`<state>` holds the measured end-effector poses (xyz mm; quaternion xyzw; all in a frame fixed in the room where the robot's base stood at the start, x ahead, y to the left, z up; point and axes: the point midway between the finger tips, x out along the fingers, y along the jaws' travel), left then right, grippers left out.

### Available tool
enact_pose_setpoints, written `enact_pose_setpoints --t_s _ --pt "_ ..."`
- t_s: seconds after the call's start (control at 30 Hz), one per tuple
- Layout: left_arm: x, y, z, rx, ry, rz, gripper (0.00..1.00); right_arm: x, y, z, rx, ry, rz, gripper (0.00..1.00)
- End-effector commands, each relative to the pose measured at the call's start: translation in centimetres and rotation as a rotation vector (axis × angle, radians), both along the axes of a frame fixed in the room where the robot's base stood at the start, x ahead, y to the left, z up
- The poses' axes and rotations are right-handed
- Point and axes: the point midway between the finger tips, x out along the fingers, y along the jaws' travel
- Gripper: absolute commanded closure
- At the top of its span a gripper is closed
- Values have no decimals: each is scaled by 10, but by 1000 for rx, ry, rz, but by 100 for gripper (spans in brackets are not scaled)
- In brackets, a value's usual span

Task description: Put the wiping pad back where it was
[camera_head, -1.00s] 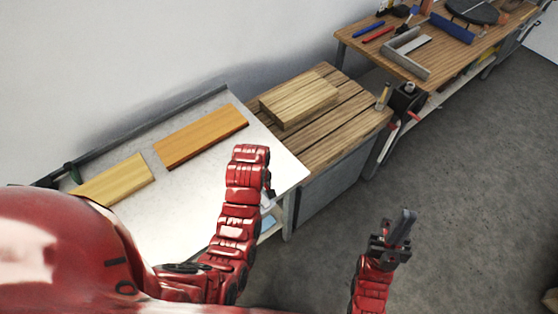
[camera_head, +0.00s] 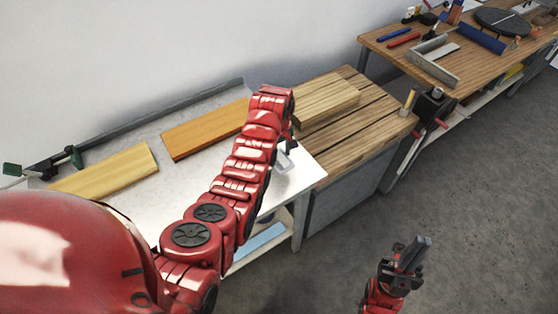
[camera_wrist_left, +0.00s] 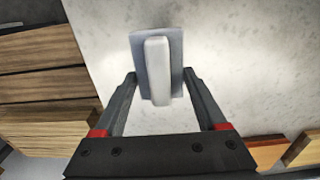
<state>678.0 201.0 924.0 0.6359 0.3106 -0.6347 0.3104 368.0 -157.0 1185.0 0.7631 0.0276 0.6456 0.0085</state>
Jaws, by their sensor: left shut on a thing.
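The wiping pad (camera_wrist_left: 172,45) is a grey rectangular plate with a white bar handle, seen from above in the left wrist view. My left gripper (camera_wrist_left: 158,80) is shut on it, with a finger at each side. In the head view part of the pad (camera_head: 284,160) shows beside my left wrist, over the right end of the white table (camera_head: 235,165). I cannot tell whether it touches the tabletop. My left fingers are mostly hidden behind my arm there. My right gripper (camera_head: 412,254) is over the grey floor, away from the tables, with nothing visible in it.
An orange board (camera_head: 205,130) and a paler board (camera_head: 105,170) lie on the white table, with clamps (camera_head: 70,158) at its left end. A slatted wooden bench (camera_head: 365,130) bearing a wood block (camera_head: 330,100) adjoins on the right. A tool bench (camera_head: 465,65) stands beyond.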

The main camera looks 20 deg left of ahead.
Motion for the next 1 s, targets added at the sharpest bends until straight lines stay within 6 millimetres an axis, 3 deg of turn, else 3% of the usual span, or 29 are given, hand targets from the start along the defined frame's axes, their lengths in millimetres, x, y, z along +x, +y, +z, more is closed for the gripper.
enact_pose_setpoints --t_s 0.17,0.43,0.93,0.97,1.0 --pt "2 1 -2 -1 6 0 87 0 0 7 0 0 0 100" --pt "2 0 -30 -1 7 0 87 0 0 21 0 0 0 100" --pt "2 0 -41 0 1 0 87 0 0 18 0 0 0 100" --pt "2 0 -40 0 1 0 24 0 0 18 0 0 0 100" --pt "2 0 -39 0 1 0 17 0 0 19 0 0 0 100"
